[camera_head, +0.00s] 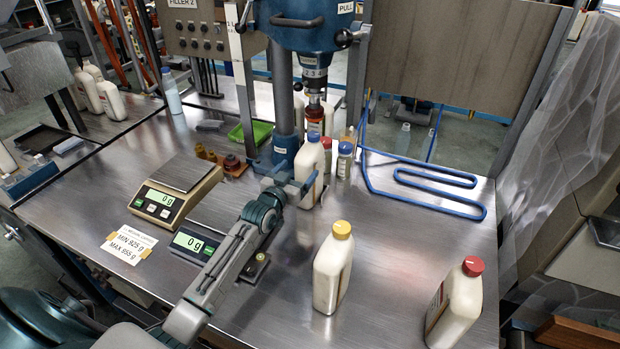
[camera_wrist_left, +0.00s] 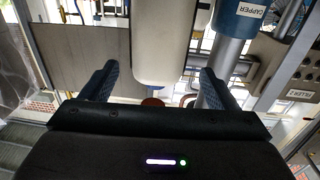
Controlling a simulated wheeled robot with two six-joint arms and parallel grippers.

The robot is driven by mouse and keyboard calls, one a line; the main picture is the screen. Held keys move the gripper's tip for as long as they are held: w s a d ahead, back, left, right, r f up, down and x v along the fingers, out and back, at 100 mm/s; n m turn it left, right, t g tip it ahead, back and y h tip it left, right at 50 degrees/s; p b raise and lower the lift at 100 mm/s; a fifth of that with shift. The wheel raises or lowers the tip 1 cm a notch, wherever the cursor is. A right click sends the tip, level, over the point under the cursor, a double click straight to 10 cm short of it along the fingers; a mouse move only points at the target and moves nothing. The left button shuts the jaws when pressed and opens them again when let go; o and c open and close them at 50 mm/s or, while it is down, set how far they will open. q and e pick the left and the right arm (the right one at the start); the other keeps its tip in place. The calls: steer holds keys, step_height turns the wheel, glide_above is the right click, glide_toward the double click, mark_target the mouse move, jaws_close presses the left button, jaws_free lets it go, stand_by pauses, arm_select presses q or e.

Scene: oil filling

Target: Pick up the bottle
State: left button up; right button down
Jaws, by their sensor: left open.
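A white bottle with a blue cap (camera_head: 309,168) stands upright on the metal table, just in front of the blue capping machine. My left gripper (camera_head: 292,183) is at this bottle, with its fingers apart and partly hiding the bottle's lower body. In the left wrist view the white bottle body (camera_wrist_left: 166,42) shows between the two blue fingers of my left gripper (camera_wrist_left: 157,88), and a gap shows beside it. A white bottle with a yellow cap (camera_head: 332,268) and one with a red cap (camera_head: 455,303) stand upright nearer the front right. My right gripper is not in view.
The blue capping machine (camera_head: 285,85) rises close behind the bottle. Small bottles (camera_head: 344,160) stand right of it. A blue rail (camera_head: 425,200) lies at the right. Two scales (camera_head: 175,190) stand at the left. The table's front middle is mostly clear.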

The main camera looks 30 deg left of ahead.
mark_target(307, 161)
arm_select(q)
steer(key=shift+w, duration=0.4)
steer(key=shift+w+f, duration=0.1)
steer(key=shift+w, duration=0.25)
steer(key=w, duration=0.4)
steer(key=shift+w+d+f+b, duration=0.1)
steer(key=shift+d+b, duration=0.05)
steer(key=shift+b, duration=0.15)
steer(key=shift+w, duration=0.2)
steer(key=shift+s, duration=0.1)
steer(key=c, duration=0.5)
jaws_close()
steer(key=shift+r, duration=0.25)
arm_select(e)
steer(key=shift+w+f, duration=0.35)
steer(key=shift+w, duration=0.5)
